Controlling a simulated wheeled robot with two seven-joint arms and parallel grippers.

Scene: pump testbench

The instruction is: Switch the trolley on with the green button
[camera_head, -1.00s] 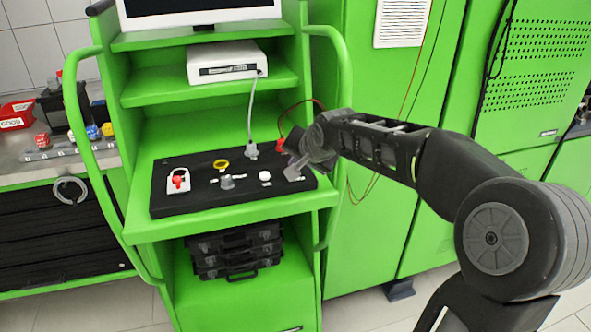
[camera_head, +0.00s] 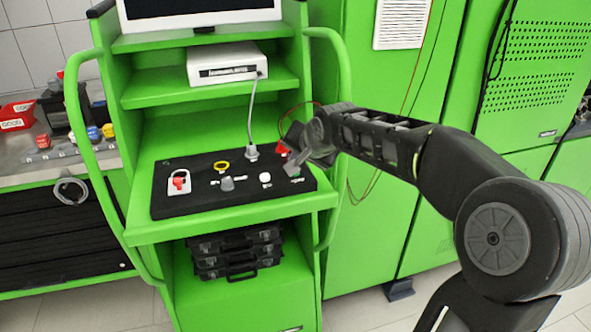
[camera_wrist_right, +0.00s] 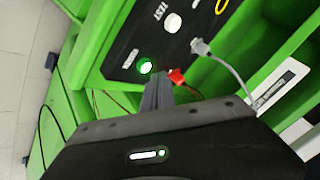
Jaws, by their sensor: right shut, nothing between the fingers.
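The green button (camera_wrist_right: 145,66) glows bright green-white on the black panel in the right wrist view. In the head view it is mostly hidden by the fingertips, at the right end of the panel (camera_head: 200,205) on the green trolley (camera_head: 150,232). My right gripper (camera_head: 293,170) is shut and empty, its fingers pointing down at the button's end of the panel. In the right wrist view the shut fingertips (camera_wrist_right: 161,76) are right beside the button; I cannot tell if they touch it. My left gripper is not in view.
On the panel are a white button (camera_head: 265,178), a grey knob (camera_head: 227,184), a yellow ring (camera_head: 221,166) and a red switch (camera_head: 179,180). A red connector (camera_head: 282,147) with wires and a grey cable plug (camera_head: 252,152) are close to the gripper. A green handle (camera_head: 335,130) flanks the trolley.

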